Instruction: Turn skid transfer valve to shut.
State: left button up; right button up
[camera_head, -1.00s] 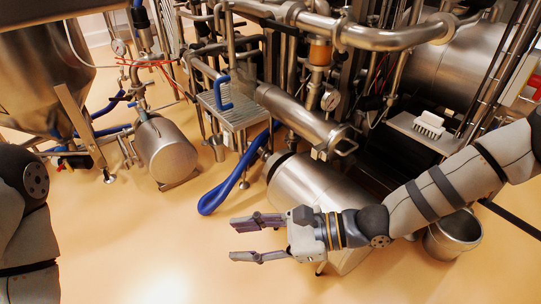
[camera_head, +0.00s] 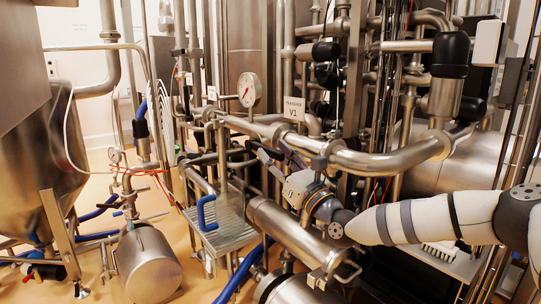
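My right gripper (camera_head: 274,152) is below the sign, in front of the pipe, pointing up and left. Its two dark fingers are spread apart, and I see nothing held between them. I cannot tell whether they touch the pipework. My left gripper is not in view.
A round gauge (camera_head: 249,90) stands left of the sign. A blue handle (camera_head: 207,212) is on a ribbed metal tray (camera_head: 222,238) at lower left. A steel cylinder (camera_head: 300,232) lies below my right gripper. A hopper (camera_head: 40,160) stands at far left. Pipes crowd the centre.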

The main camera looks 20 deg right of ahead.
jog(key=shift+x, duration=0.8)
jog(key=shift+c, duration=0.6)
grip_shut()
